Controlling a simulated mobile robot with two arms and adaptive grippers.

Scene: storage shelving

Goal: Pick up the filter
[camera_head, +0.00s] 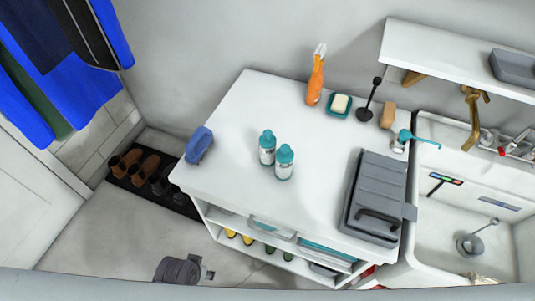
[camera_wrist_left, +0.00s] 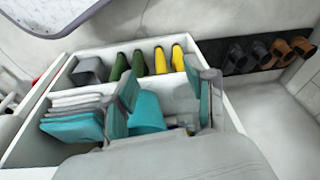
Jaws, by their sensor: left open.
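No object can be told with certainty as the filter. My left gripper shows in the left wrist view (camera_wrist_left: 163,88) with two grey, teal-padded fingers apart. They are in front of the open shelves of a white cabinet. A curved teal object (camera_wrist_left: 147,112) shows between the fingers; I cannot tell whether they touch it. In the head view a dark grey part at the lower left seems to be my left arm's end (camera_head: 178,271), beside the cabinet front. My right gripper is not in view.
The white cabinet (camera_head: 230,125) carries teal bottles (camera_head: 284,162), a grey case (camera_head: 377,190), an orange bottle (camera_head: 316,80) and a blue brush (camera_head: 198,145). Its shelves hold folded cloths (camera_wrist_left: 72,128) and boots (camera_wrist_left: 160,61). Shoes (camera_head: 133,165) stand left; a sink (camera_head: 440,210) is right.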

